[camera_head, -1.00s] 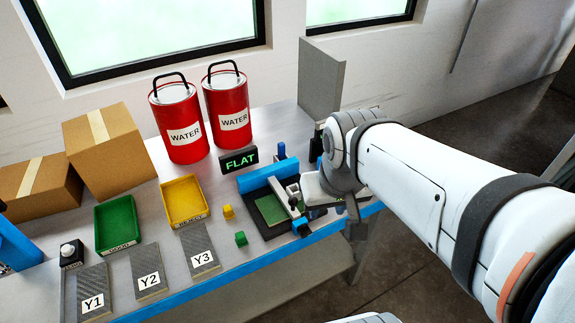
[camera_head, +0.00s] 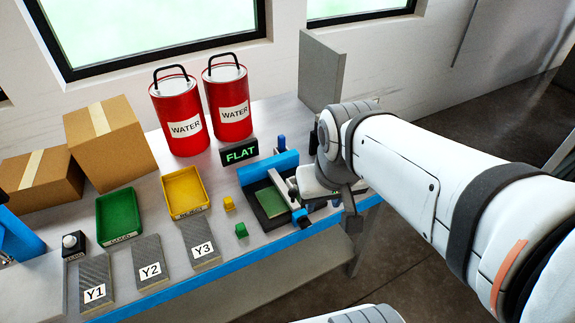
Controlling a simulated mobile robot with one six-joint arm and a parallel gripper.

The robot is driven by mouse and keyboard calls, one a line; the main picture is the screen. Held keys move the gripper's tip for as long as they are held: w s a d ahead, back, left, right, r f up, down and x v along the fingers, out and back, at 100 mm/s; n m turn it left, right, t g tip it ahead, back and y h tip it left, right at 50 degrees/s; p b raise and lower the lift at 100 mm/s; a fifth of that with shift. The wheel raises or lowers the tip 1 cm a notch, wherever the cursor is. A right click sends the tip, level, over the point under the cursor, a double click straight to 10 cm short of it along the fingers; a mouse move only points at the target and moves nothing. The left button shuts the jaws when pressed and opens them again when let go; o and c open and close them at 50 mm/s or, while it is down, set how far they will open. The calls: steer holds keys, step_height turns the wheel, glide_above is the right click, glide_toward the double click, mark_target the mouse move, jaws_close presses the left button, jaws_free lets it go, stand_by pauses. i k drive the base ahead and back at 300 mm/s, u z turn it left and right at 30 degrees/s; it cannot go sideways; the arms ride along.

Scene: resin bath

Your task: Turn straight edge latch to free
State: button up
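A fixture with a dark base and a blue block (camera_head: 258,169) stands at the right end of the bench. A green plate (camera_head: 271,201) lies in it. A light metal straight edge (camera_head: 284,190) runs along the plate's right side. A blue knob (camera_head: 302,217) sits at its near end, perhaps the latch. Another blue post (camera_head: 281,143) rises behind the fixture. My gripper (camera_head: 312,188) is at the fixture's right side, close to the straight edge. My wrist hides its fingers, so I cannot tell whether it is open or touching anything.
A black sign reading FLAT (camera_head: 239,152) stands behind the fixture. Two red WATER drums (camera_head: 180,125) stand at the back. Left are a yellow tray (camera_head: 186,192), a green tray (camera_head: 119,214), plates Y1 (camera_head: 95,275), Y2 and Y3, and small yellow and green blocks (camera_head: 241,230).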

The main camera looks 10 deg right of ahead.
mark_target(303, 222)
steer(key=z, duration=0.1)
steer(key=k, duration=0.95)
steer(key=z, duration=0.55)
